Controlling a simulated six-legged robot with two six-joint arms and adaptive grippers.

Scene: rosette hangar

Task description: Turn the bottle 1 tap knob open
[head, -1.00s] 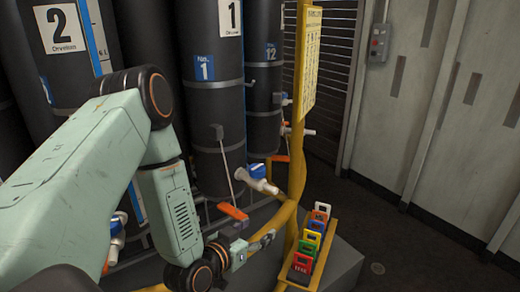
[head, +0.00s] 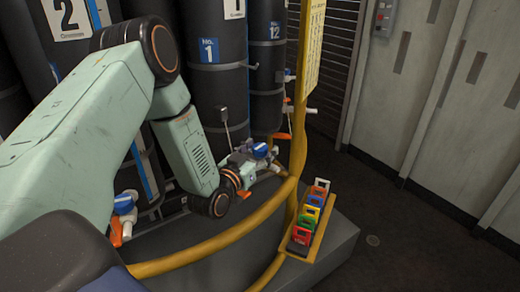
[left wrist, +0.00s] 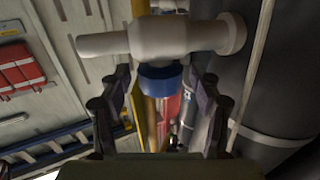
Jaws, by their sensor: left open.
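Bottle 1 (head: 222,90) is a dark upright cylinder with a blue number label. Its tap has a pale body with a blue knob (head: 260,150), partly hidden by my left gripper (head: 255,168) in the head view. In the left wrist view the pale tap body (left wrist: 170,37) lies across the top. The blue knob (left wrist: 161,79) sits below it, between the two dark fingers of my open left gripper (left wrist: 162,108). Gaps show on both sides of the knob, and I cannot tell of any contact. My right gripper is not in view.
A yellow rail (head: 215,243) curves in front of the bottles and meets a yellow post (head: 298,130). A yellow rack (head: 312,243) with several coloured tags stands right of my gripper. Bottle 2's tap (head: 123,206) is at left. Floor at right is clear.

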